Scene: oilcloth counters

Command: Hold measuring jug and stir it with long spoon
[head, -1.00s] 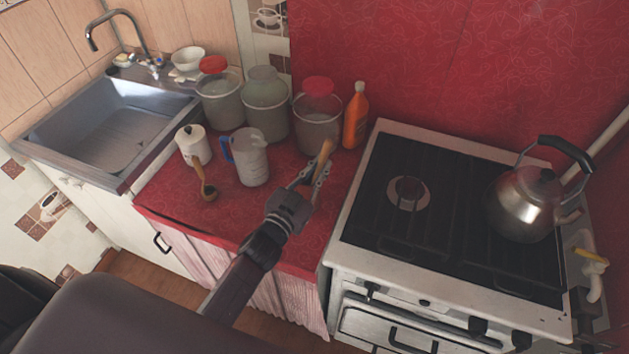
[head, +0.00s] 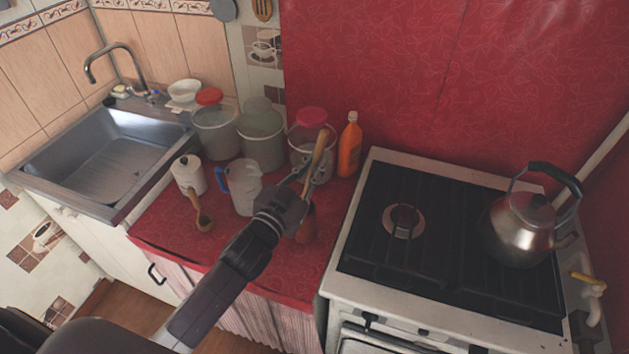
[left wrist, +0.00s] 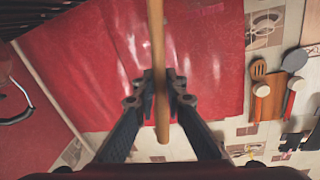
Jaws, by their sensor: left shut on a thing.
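The measuring jug (head: 246,191), translucent with a blue handle, stands upright on the red counter. My left gripper (head: 311,183) is to its right, apart from it in the picture, and shut on a long wooden spoon (head: 321,149). The spoon is tilted, its upper end rising above the fingers; a reddish-brown part (head: 307,222) shows below the gripper, possibly its lower end. In the left wrist view the spoon (left wrist: 157,50) runs between the closed fingers (left wrist: 160,92). My right gripper is not in view.
A wooden ladle (head: 201,216) lies in front of a white canister (head: 188,175). Several large jars (head: 261,140) and an orange bottle (head: 349,150) stand behind. A sink (head: 103,160) is left; a stove (head: 430,220) with a kettle (head: 522,227) is right.

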